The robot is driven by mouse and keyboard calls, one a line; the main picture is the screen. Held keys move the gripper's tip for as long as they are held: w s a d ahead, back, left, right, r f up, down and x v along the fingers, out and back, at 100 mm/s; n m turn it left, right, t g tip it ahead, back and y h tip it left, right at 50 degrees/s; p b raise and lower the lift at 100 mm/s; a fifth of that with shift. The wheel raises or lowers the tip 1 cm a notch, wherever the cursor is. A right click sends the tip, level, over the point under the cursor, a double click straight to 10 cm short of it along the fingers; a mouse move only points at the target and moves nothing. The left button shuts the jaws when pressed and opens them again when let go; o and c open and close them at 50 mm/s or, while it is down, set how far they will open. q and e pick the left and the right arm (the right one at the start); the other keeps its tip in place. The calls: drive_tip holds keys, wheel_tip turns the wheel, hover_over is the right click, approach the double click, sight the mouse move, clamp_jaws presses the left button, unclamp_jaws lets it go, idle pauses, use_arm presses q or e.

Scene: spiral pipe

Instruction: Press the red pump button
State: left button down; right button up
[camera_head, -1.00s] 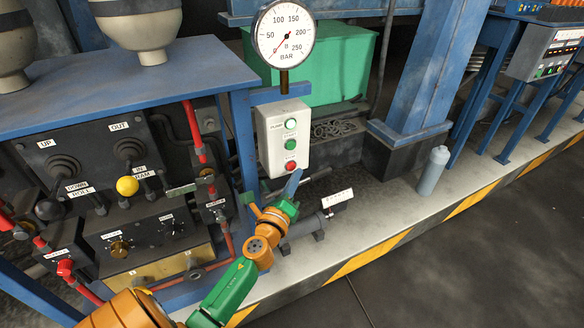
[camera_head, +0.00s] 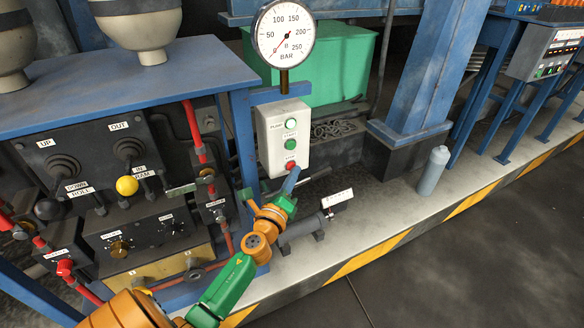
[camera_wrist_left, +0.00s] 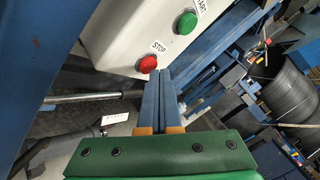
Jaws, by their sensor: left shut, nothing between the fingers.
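The red button (camera_head: 291,166) is the lowest on the white pump box (camera_head: 273,140). In the left wrist view the red button (camera_wrist_left: 147,64) is labelled STOP and sits beside the green button (camera_wrist_left: 187,22). My right gripper is not in view.
A round pressure gauge (camera_head: 284,32) stands above the box. A control panel with a yellow knob (camera_head: 127,186) and levers is at left. A grey pipe (camera_head: 302,226) lies below the box. A grey bottle (camera_head: 433,171) stands right. The floor at lower right is clear.

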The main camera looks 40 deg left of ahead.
use_arm(q)
drive_tip(key=shift+w+a, duration=0.15)
drive_tip(key=shift+a, duration=0.05)
idle(0.3)
drive_tip(key=shift+d, duration=0.1)
drive_tip(key=shift+s+d, duration=0.35)
drive_tip(key=shift+d, duration=0.25)
drive_tip(key=shift+s+d, duration=0.4)
drive_tip(key=shift+d, duration=0.35)
drive_tip(key=shift+s+d, duration=0.35)
drive_tip(key=shift+d, duration=0.4)
drive_tip(key=shift+s+d, duration=0.4)
drive_tip(key=shift+d, duration=0.35)
